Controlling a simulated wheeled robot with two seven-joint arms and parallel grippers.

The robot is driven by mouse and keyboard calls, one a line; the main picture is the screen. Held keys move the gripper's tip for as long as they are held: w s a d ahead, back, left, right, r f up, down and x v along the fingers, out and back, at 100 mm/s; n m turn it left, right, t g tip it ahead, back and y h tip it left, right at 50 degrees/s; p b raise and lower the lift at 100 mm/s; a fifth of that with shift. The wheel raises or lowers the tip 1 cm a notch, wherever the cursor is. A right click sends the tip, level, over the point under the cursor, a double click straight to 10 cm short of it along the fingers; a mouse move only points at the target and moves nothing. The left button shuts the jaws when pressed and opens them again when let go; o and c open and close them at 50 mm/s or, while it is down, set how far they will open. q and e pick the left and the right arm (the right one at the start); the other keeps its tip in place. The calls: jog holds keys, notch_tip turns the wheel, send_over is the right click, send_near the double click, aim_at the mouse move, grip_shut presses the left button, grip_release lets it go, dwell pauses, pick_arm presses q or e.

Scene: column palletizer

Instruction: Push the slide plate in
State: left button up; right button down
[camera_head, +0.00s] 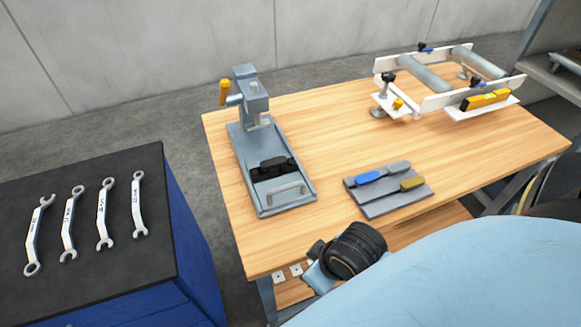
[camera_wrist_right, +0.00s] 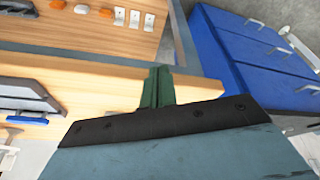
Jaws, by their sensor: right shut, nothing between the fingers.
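A grey bench press (camera_head: 250,95) with an orange-knobbed lever stands on the wooden table. On its long grey base lies the slide plate (camera_head: 284,201), with a pale bar handle (camera_head: 287,190) at the near end. A black block (camera_head: 272,167) sits behind the handle, in front of the press column. My right gripper's green fingers (camera_wrist_right: 158,88) are shut and empty in the right wrist view, by the table's edge. In the head view my right arm is at the lower right, and its fingertips are hidden. My left gripper is not in view.
A grey tray (camera_head: 388,190) with blue- and yellow-handled tools lies right of the press. A roller frame (camera_head: 445,80) stands at the back right. A blue cabinet (camera_head: 195,250) with several wrenches on its black top is at left. Bare wood surrounds the press.

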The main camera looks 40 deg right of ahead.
jog(key=w+r+n, duration=0.1)
jog(key=w+n, duration=0.1)
jog(key=w, duration=0.1)
jog(key=w+d+r+n+t+y, duration=0.1)
jog(key=w+r+n, duration=0.1)
jog(key=w+n, duration=0.1)
jog(key=w+r+n+y, duration=0.1)
jog(key=w+n, duration=0.1)
jog(key=w, duration=0.1)
jog(key=shift+w+d+r+t, duration=0.2)
jog(key=shift+w+d+t, duration=0.05)
jog(key=shift+d+t, duration=0.15)
jog(key=w+d+n, duration=0.1)
jog(key=w+d+r+n, duration=0.1)
jog(key=w, duration=0.1)
jog(key=w+d, duration=0.1)
jog(key=shift+w+d+r+n+y, duration=0.15)
jog(key=shift+d+r+n+y, duration=0.2)
jog(key=shift+d+n+y, duration=0.05)
jog(key=n+t, duration=0.1)
send_near(282, 175)
pick_arm(q)
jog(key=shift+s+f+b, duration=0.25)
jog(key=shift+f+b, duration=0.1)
jog(key=shift+b, duration=0.1)
pick_arm(e)
jog(key=x, duration=0.5)
jog(key=shift+w+a+f, duration=0.1)
jog(key=shift+w+f, duration=0.05)
